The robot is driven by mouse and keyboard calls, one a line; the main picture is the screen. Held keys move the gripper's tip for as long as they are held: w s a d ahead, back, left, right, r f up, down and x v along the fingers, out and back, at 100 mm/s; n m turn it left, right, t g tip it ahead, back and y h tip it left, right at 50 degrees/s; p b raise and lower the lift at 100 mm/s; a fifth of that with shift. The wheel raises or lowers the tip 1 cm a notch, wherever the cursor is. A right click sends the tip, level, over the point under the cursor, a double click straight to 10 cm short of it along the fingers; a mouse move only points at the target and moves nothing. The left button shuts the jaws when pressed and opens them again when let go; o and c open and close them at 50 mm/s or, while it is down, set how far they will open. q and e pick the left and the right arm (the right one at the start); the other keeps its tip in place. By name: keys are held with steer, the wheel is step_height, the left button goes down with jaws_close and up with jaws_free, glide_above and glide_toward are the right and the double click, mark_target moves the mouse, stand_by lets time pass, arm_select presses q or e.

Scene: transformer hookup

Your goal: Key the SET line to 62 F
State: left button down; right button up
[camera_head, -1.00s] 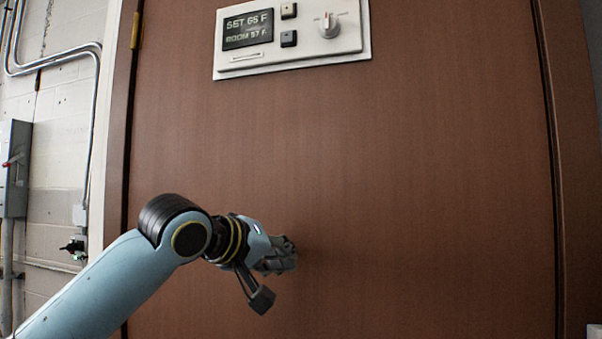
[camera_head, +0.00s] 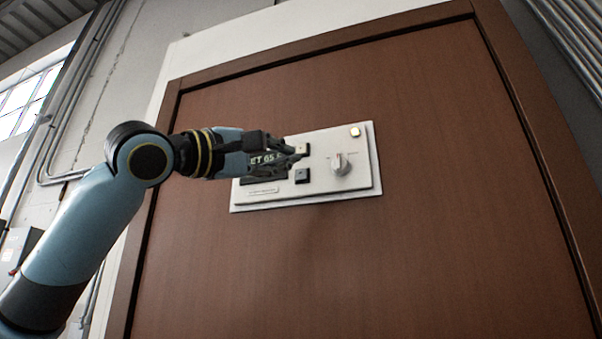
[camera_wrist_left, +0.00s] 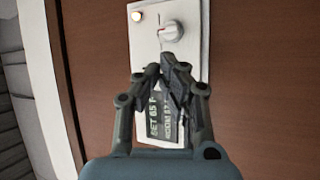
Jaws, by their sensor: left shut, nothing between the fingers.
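A white thermostat panel (camera_head: 355,170) is fixed to a brown door-like surface. Its dark display (camera_head: 258,183) is partly hidden by my left gripper; "SET 65" reads on it in the left wrist view (camera_wrist_left: 155,122). Two square keys sit right of the display: an upper light key (camera_head: 303,149) and a lower dark key (camera_head: 301,176). A round white knob (camera_head: 340,164) is further right. My left gripper (camera_head: 293,157) is shut and empty, its tips in front of the panel close to the upper key; contact cannot be told. My right gripper is out of view.
A lit amber lamp (camera_head: 355,132) is at the panel's upper right. The brown surface (camera_head: 420,240) around the panel is clear, framed by darker brown trim. Conduits run along the wall at left.

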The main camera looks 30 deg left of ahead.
mark_target(301, 175)
arm_select(q)
steer(key=shift+s+d+r, duration=0.15)
steer(key=shift+s+r, duration=0.45)
steer(key=shift+r, duration=0.2)
steer(key=shift+w, duration=0.15)
steer(key=shift+w+a+p, duration=0.35)
steer(key=shift+w+p, duration=0.5)
steer(key=shift+w, duration=0.55)
steer(key=shift+w+a+p, duration=0.35)
steer(key=shift+w+p, duration=0.5)
steer(key=shift+w, duration=0.55)
steer(key=shift+w+a+p, duration=0.35)
steer(key=shift+w+p, duration=0.5)
steer(key=shift+w, duration=0.55)
steer(key=shift+w, duration=0.1)
steer(key=shift+w+a+p, duration=0.1)
steer(key=shift+w+p, duration=0.2)
